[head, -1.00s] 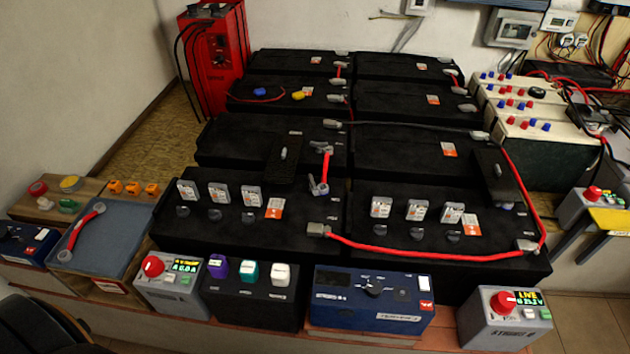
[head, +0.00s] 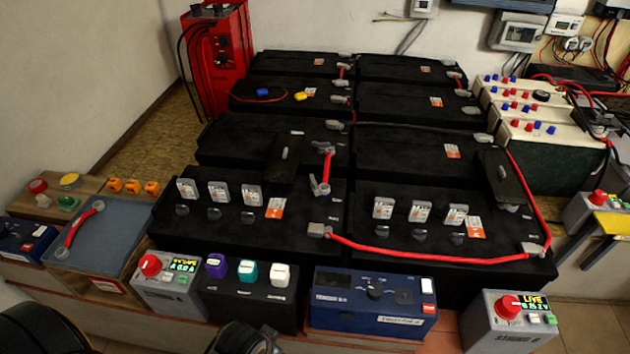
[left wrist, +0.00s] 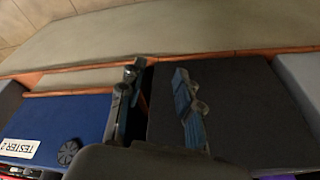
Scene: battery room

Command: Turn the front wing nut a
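A short red link cable (head: 326,168) joins the second-row left battery (head: 228,140) and the front-row left battery (head: 240,238). A grey fitting with an upright wing (head: 319,187), which looks like the front wing nut, stands at the link's front end. Another grey fitting (head: 327,150) is at its rear end. No letter is readable on either. My left gripper (head: 247,338) shows only partly at the bottom edge, well short of the link. In the left wrist view its fingers (left wrist: 158,100) are apart with nothing between them. My right gripper is out of view.
A box with purple, teal and white knobs (head: 250,306) and a blue tester (head: 372,300) stand along the front ledge. Grey meter boxes (head: 168,290) (head: 512,325) stand farther left and right. A long red cable (head: 430,258) crosses the front right battery (head: 440,215).

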